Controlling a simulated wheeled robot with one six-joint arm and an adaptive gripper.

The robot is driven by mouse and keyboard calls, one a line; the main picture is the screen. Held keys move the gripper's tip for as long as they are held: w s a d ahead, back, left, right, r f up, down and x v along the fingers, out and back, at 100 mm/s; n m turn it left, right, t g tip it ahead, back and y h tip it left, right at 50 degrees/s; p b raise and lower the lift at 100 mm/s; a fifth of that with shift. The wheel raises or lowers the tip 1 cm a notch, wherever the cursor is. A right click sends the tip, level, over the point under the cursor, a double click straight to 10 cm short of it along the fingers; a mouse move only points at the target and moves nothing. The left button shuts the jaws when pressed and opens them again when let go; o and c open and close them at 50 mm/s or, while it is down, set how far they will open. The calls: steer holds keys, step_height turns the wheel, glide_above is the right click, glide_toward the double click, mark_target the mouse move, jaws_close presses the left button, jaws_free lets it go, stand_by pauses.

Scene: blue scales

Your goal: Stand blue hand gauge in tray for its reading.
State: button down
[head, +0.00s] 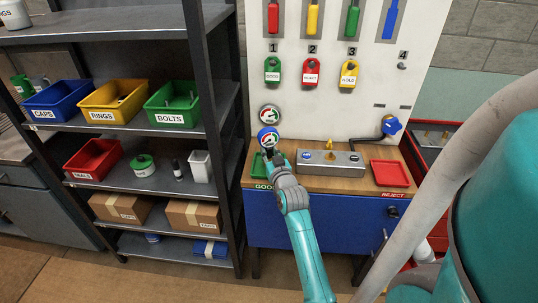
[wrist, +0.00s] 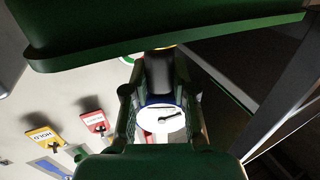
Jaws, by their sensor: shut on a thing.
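The blue hand gauge (head: 268,138) has a round white dial with coloured marks and looks upright above the green GOOD tray (head: 256,181) at the bench's left end. My gripper (head: 272,153) is shut on it and covers its lower part. In the wrist view, the gauge's white dial (wrist: 163,118) and dark stem (wrist: 159,72) lie between the fingers of my gripper (wrist: 160,105). The gripper and arm hide much of the tray. I cannot tell whether the gauge's foot touches the tray.
A similar gauge (head: 269,114) is on the panel just behind. A grey block with a brass fitting (head: 330,158) stands right of my gripper, then a red REJECT tray (head: 389,173). A dark shelf post (head: 217,130) stands close on the left.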

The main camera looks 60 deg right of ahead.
steer(key=shift+f, duration=0.5)
steer(key=shift+f, duration=0.1)
steer(key=c, duration=0.9)
jaws_free()
steer(key=shift+f, duration=0.1)
steer(key=shift+c, duration=0.2)
steer(key=v, duration=1.2)
steer(key=shift+r, duration=0.2)
